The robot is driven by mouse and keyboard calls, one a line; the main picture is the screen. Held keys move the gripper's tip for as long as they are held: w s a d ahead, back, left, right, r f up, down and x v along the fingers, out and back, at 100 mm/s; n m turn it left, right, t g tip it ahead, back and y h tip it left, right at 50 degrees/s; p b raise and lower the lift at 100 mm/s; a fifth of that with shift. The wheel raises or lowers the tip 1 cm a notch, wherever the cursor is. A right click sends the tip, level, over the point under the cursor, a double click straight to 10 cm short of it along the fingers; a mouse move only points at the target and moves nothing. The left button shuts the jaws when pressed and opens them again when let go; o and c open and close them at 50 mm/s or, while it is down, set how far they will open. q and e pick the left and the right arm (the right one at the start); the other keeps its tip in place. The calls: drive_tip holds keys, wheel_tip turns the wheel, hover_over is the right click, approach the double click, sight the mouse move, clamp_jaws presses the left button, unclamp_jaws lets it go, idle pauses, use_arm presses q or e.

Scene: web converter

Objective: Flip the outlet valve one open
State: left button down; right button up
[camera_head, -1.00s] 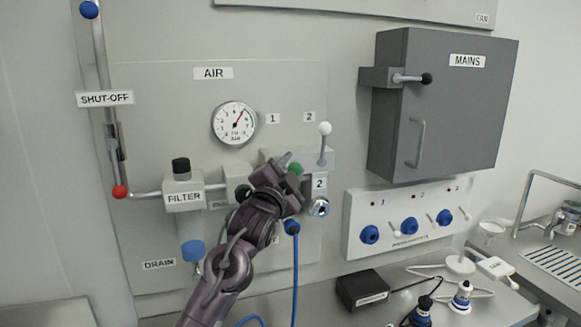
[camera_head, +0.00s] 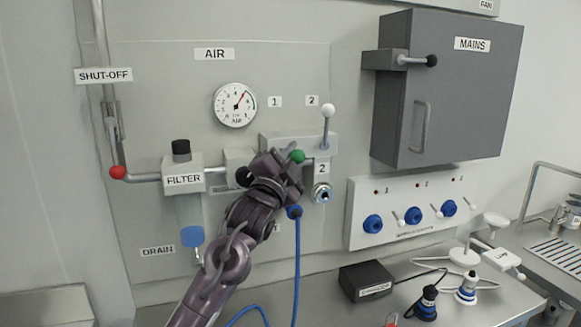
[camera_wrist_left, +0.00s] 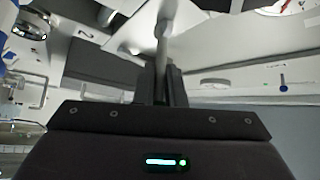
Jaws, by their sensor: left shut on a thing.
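Outlet valve one's lever has a green ball knob (camera_head: 297,156). The knob shows just past the fingertips of my left gripper (camera_head: 286,164), which is shut on the lever. The gripper hides most of the lever, its valve body and the outlet below, so I cannot tell the lever's exact angle. In the left wrist view a pale rod (camera_wrist_left: 162,50) runs between the dark fingers (camera_wrist_left: 162,85). Beside it, outlet valve two's lever with a white ball (camera_head: 328,110) stands upright above its chrome outlet (camera_head: 322,193). My right gripper is out of view.
The filter (camera_head: 184,180) and gauge (camera_head: 235,105) are left of the valves. The grey mains box (camera_head: 445,90) juts out at right. A blue hose (camera_head: 297,255) hangs below valve one. A black box (camera_head: 365,281) stands on the counter.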

use_arm(q)
drive_tip(key=shift+d+f+h+b, duration=0.1)
drive_tip(key=shift+f+h+b, duration=0.2)
drive_tip(key=shift+r+m, duration=0.15)
drive_tip(key=shift+m, duration=0.25)
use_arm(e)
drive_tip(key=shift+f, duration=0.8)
use_arm(q)
drive_tip(key=shift+s, duration=0.1)
drive_tip(key=c, duration=1.5)
unclamp_jaws()
drive_tip(key=shift+d, duration=0.25)
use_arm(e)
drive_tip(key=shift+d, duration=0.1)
